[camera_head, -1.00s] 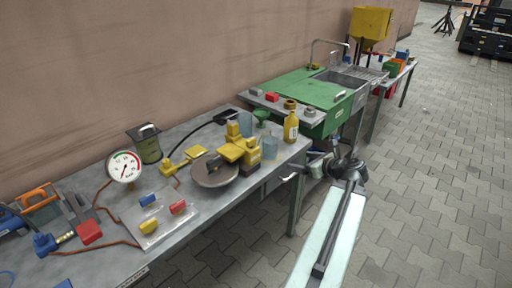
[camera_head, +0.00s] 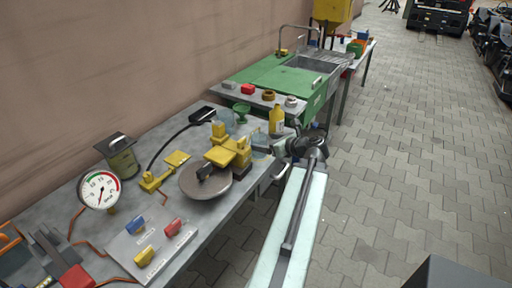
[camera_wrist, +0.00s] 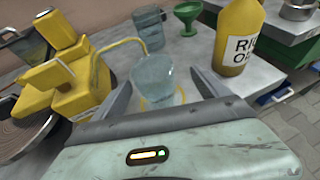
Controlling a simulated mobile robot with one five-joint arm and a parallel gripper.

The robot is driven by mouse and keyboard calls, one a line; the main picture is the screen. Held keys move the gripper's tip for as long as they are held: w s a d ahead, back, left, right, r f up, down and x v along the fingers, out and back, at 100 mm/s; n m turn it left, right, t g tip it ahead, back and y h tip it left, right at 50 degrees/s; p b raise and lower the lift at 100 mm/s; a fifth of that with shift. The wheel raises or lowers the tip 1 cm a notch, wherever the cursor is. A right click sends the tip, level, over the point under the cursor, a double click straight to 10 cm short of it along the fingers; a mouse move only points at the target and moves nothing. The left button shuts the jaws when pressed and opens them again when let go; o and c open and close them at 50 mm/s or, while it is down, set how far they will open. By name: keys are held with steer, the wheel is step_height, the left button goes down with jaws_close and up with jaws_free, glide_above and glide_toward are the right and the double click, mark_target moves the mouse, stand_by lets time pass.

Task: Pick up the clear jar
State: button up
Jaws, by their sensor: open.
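A clear, bluish see-through jar (camera_wrist: 154,78) stands at the bench's near edge in the wrist view, between the two fingers of my gripper (camera_wrist: 160,88). The fingers are spread, one on each side of it, and I cannot tell if either touches it. A yellow ring shows low around or behind it. A second clear vessel (camera_wrist: 149,27) stands behind it. In the head view my gripper (camera_head: 272,148) reaches over the bench's right edge and partly hides the nearer jar.
A yellow machine (camera_wrist: 60,75) with a curved yellow tube is close on the left. A yellow labelled bottle (camera_wrist: 238,38) stands close on the right, with a green funnel (camera_wrist: 187,14) behind. The paved floor (camera_head: 390,150) at right is clear.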

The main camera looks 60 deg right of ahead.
steer(key=shift+w+d+f, duration=0.15)
steer(key=shift+w+f, duration=0.2)
steer(key=shift+w, duration=0.3)
steer(key=x, duration=0.1)
steer(key=b+x, duration=0.1)
steer(key=x, duration=0.1)
steer(key=b+x, duration=0.1)
steer(key=x, duration=0.1)
steer(key=shift+w+a+f, duration=0.15)
steer(key=shift+a, duration=0.2)
steer(key=c, duration=1.5)
